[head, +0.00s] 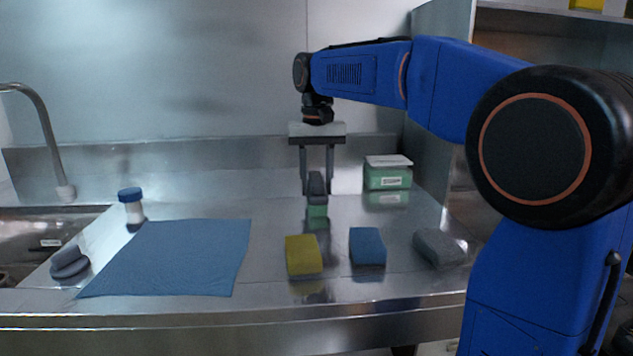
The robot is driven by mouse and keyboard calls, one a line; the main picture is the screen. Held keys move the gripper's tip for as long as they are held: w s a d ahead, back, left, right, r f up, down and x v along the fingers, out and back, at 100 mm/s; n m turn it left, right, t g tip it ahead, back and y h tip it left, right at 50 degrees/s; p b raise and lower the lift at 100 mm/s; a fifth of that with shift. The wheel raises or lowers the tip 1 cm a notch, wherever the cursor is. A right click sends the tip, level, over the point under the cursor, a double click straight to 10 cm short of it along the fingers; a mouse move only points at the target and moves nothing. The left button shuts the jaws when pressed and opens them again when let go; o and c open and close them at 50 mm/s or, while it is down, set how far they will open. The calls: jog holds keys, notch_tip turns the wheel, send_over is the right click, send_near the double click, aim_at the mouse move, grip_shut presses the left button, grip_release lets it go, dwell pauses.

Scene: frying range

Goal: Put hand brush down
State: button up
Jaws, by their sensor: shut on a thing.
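My gripper (317,188) points straight down over the steel counter (200,200), right of the blue cloth. Its two fingers are shut on the hand brush (317,211), which has a dark grey upper part and a green lower part. The brush is upright, behind the yellow sponge. Its reflection shows just below it on the steel; I cannot tell whether its underside touches the counter. The fingers hide part of its sides.
A yellow sponge (303,255), blue sponge (367,247) and grey block (438,247) lie in front. A green box (387,174) stands behind right. A blue cloth (180,257), blue-capped bottle (132,207), dark grey object (70,263) and sink (40,235) are left.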

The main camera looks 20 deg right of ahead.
aim_at(317, 178)
jog(key=o, duration=1)
jog(key=shift+c, duration=0.2)
jog(key=shift+r, duration=0.1)
notch_tip(317, 178, up, 12)
jog(key=shift+s, duration=0.1)
